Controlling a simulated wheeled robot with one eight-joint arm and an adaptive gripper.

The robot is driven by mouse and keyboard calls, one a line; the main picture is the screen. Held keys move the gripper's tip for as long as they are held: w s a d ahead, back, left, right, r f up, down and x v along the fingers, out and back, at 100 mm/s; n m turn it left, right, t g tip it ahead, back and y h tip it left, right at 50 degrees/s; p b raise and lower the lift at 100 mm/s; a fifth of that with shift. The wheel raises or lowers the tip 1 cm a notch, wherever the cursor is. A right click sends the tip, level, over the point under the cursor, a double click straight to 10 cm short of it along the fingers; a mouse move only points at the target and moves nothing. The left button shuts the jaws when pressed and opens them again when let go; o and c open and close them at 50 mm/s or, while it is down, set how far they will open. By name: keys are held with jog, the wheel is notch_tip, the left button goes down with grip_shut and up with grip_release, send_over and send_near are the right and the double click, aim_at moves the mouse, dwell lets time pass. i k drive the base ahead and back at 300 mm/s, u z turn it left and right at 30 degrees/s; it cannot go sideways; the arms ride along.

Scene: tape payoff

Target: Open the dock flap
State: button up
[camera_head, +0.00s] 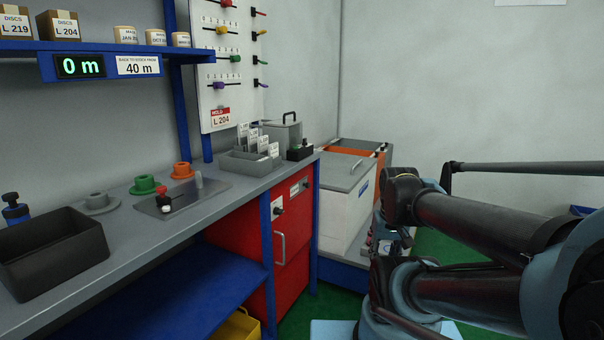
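No part is clearly marked as the dock flap. A white bin (343,208) with a blue label stands past the end of the bench, with a flat grey lid (330,169) on top that looks closed. An orange-walled compartment (352,150) shows behind it. I cannot tell whether either is the dock. My dark arm links reach in from the right, to the right of the bin. My gripper's fingers are not visible.
The grey bench (130,225) runs along the left with a black tray (50,250), coloured discs and a card holder (250,160). Below it is a red cabinet (292,235) with a handle (280,248). A display (80,67) reads 0 m. Green floor shows between cabinet and arm.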

aim_at(284, 122)
jog(key=i, duration=0.25)
jog(key=u, duration=0.1)
jog(key=k, duration=1.3)
jog(key=z, duration=0.5)
jog(key=i, duration=1.7)
jog(key=u, duration=1.15)
jog(key=i, duration=0.5)
jog(key=u, duration=0.2)
